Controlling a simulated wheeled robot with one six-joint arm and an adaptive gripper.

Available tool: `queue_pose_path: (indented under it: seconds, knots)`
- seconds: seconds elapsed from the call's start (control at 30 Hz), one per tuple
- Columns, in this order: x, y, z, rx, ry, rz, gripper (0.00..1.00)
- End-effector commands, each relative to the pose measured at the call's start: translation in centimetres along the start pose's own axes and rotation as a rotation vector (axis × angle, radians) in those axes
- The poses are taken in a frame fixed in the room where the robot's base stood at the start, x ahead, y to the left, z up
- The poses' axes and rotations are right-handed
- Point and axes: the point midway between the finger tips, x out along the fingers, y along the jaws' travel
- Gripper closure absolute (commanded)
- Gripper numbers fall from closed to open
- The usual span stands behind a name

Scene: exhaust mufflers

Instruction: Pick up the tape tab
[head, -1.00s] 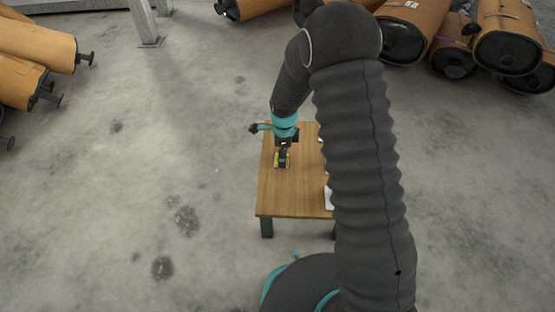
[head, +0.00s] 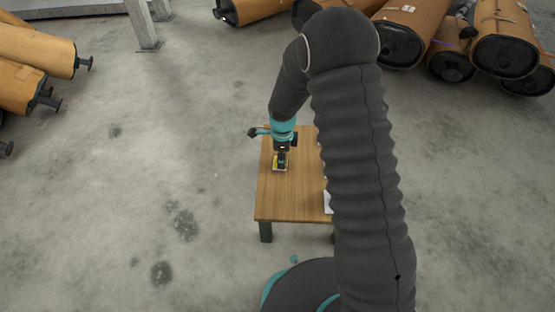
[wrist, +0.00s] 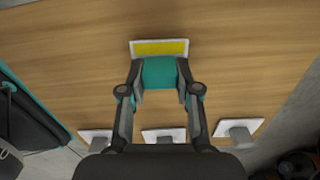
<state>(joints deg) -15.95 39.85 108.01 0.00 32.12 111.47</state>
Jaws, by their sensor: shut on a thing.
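The tape tab (wrist: 160,73) appears to be the teal block between my fingers in the wrist view. My gripper (wrist: 161,84) is shut on it, one dark finger at each side. Just beyond it lies a white plate with a yellow face (wrist: 160,47), on the wooden table. In the head view my gripper (head: 282,160) is low over the table's left part, at the yellow and white plate (head: 275,163). The tab is too small to make out there. I cannot tell whether it still touches the plate.
In the wrist view, white plates with grey blocks stand at the left (wrist: 95,137), middle (wrist: 163,135) and right (wrist: 238,130). The wooden table (head: 287,202) is clear in front of my gripper. My arm hides its right side. Orange mufflers (head: 410,28) lie on the floor beyond.

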Motion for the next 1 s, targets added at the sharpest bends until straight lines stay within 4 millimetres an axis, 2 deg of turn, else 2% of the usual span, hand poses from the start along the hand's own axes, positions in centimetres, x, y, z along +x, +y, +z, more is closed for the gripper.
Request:
queue_pose_path:
  seconds: [0.23, 0.4, 0.6, 0.8, 1.0]
  knots:
    - [-4.1, 0.0, -0.3, 0.002, -0.001, -0.003, 0.82]
    - [-6.2, 1.1, -4.4, 0.006, 0.000, -0.002, 0.82]
    - [-8.5, 2.1, -8.1, 0.003, 0.000, -0.002, 0.82]
    - [-9.9, 2.7, -10.4, 0.002, 0.000, -0.001, 0.82]
    - [-10.3, 3.0, -11.3, 0.000, 0.000, 0.001, 0.82]
